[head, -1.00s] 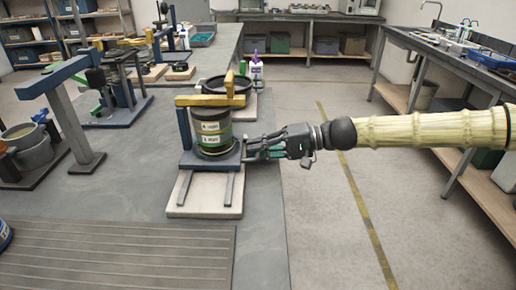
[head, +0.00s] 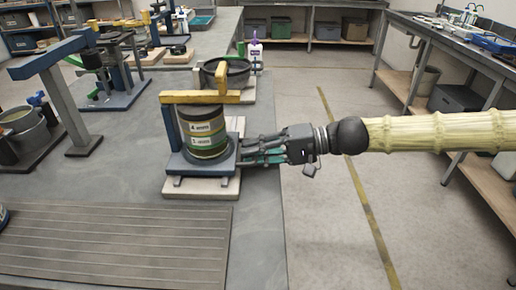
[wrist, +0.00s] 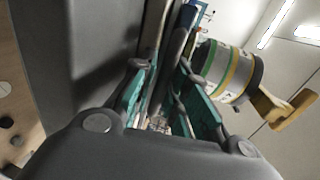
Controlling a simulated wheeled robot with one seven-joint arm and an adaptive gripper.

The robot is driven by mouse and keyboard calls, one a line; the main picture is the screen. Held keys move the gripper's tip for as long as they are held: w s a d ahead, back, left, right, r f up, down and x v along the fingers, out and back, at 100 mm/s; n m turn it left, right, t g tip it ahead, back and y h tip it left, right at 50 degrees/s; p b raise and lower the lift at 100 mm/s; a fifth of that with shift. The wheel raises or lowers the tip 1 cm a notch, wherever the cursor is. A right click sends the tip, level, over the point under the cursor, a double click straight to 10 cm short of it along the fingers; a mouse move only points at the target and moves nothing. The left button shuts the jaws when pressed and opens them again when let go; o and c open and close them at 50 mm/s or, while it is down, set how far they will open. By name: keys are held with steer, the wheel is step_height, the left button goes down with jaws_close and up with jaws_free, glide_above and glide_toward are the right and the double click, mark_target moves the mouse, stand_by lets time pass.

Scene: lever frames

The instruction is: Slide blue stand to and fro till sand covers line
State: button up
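The blue stand (head: 188,164) has a flat base, an upright on its left and a yellow bar (head: 195,98) across its top. It carries a round stack of sieves (head: 204,133) with labelled bands, which also shows in the wrist view (wrist: 228,72). It sits on a pale board (head: 229,188) with dark rails, near the board's front end. My gripper (head: 241,153) reaches in from the right at the base's right edge. In the wrist view its green-padded fingers (wrist: 166,85) are close together around the stand's edge. I see no sand or line.
A grooved mat (head: 110,245) lies at the front left. Another blue frame (head: 62,85) stands at the left.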

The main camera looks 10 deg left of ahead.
steer(key=shift+o, duration=0.9)
steer(key=shift+w, duration=0.1)
steer(key=shift+w+d+r, duration=0.15)
steer(key=shift+d, duration=0.25)
steer(key=v, duration=1.1)
steer(key=shift+r+p, duration=0.15)
steer(key=shift+p, duration=0.15)
